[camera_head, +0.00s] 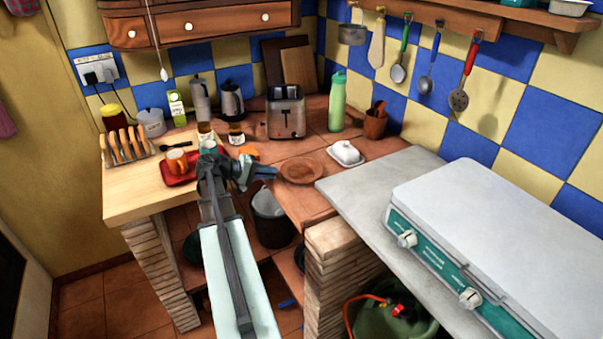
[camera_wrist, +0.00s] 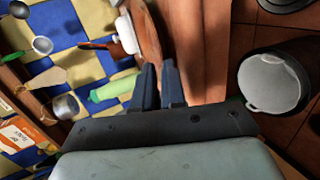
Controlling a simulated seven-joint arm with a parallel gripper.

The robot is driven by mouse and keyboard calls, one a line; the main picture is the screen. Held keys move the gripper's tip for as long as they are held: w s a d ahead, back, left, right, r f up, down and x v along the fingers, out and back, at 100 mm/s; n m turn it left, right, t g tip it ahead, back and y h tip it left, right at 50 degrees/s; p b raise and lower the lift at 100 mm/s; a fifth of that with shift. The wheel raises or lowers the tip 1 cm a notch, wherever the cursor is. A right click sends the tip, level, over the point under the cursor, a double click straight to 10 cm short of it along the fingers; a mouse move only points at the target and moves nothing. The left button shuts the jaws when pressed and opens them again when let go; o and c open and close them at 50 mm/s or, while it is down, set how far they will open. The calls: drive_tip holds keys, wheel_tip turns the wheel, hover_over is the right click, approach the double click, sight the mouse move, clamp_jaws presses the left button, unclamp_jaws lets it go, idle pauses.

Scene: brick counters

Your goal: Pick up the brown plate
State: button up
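The brown plate (camera_head: 301,171) lies flat on the tiled counter in the head view, left of the white butter dish (camera_head: 345,153). Nothing is on it.
A green bottle (camera_head: 337,102), a toaster (camera_head: 286,112) and a utensil pot (camera_head: 375,122) stand behind the plate. A red tray with an orange cup (camera_head: 177,160) is to the left. A grey bin (camera_head: 270,217) stands below the counter. A grey worktop (camera_head: 345,191) adjoins at right.

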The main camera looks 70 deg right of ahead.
sight(280, 180)
drive_tip(key=x, duration=0.4)
drive_tip(key=shift+s+f, duration=0.1)
drive_tip(key=shift+s, duration=0.05)
drive_tip(key=shift+c, duration=0.2)
clamp_jaws()
